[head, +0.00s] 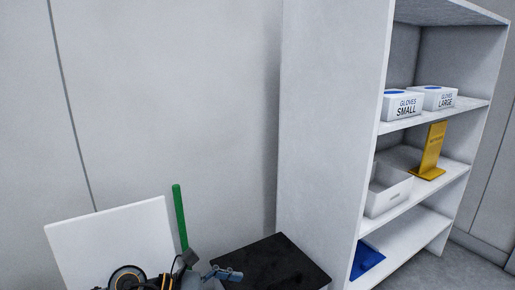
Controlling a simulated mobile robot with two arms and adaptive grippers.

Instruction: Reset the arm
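Part of my arm shows at the bottom edge, left of centre, with a dark round joint and cables. A small blue-grey piece at its right end, in front of the black surface, looks like part of my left gripper (226,273). Its fingers are not clear enough to tell open from shut. It is cut off by the frame's lower edge. My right gripper is not in view.
A white panel (108,236) and an upright green bar (180,217) stand behind the arm. A black flat-topped thing (275,262) is right of it. A white shelf unit (328,130) at right holds glove boxes (403,105), a yellow stand (431,152), a white bin (390,193) and a blue item (366,260).

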